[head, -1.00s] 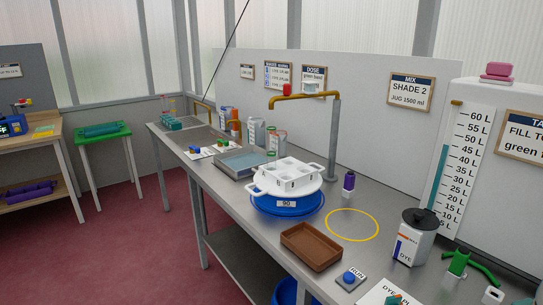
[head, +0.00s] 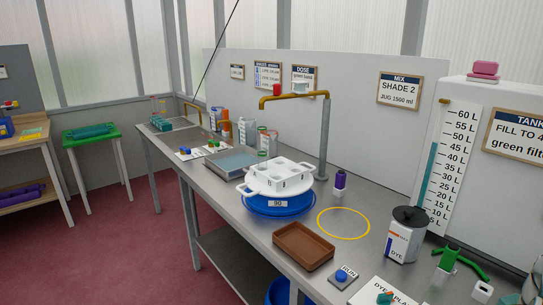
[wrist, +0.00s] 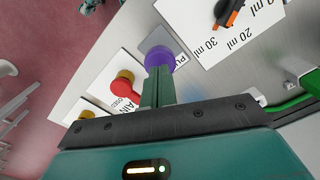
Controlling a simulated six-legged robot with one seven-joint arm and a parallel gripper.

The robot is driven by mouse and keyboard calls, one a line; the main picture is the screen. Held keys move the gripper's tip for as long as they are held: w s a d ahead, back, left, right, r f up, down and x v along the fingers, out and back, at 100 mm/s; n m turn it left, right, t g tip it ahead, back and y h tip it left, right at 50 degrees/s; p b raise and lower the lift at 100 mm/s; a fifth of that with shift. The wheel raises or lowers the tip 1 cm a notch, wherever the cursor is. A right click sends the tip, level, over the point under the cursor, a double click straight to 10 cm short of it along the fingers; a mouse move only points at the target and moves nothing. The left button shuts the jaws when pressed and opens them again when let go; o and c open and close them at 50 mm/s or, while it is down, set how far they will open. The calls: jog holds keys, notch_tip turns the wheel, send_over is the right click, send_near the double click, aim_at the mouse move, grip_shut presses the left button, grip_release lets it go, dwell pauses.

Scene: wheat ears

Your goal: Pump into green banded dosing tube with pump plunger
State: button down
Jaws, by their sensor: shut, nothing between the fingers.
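My gripper (wrist: 157,88) shows in the wrist view with its green fingers together and empty. Their tips point at a round purple knob (wrist: 159,58) on a grey plate; I cannot tell whether they touch it or whether it is the pump plunger. My gripper is out of the head view. In the head view a teal rack (head: 161,124) with several thin tubes stands at the far end of the bench. The tubes are too small to make out a green band. A "DOSE" sign (head: 303,78) hangs on the back panel.
The wrist view shows a red knob (wrist: 123,84), a yellow knob (wrist: 86,114) and a card marked in ml (wrist: 225,32). In the head view a brown tray (head: 303,246), a blue RUN button (head: 341,275) and a dye can (head: 405,237) stand on the bench. The yellow ring (head: 343,223) is empty.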

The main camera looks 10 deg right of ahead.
jog(key=shift+f, duration=2.6)
jog(key=shift+r, duration=2.8)
jog(key=shift+f, duration=0.15)
jog(key=shift+f, duration=2.65)
jog(key=shift+r, duration=2.8)
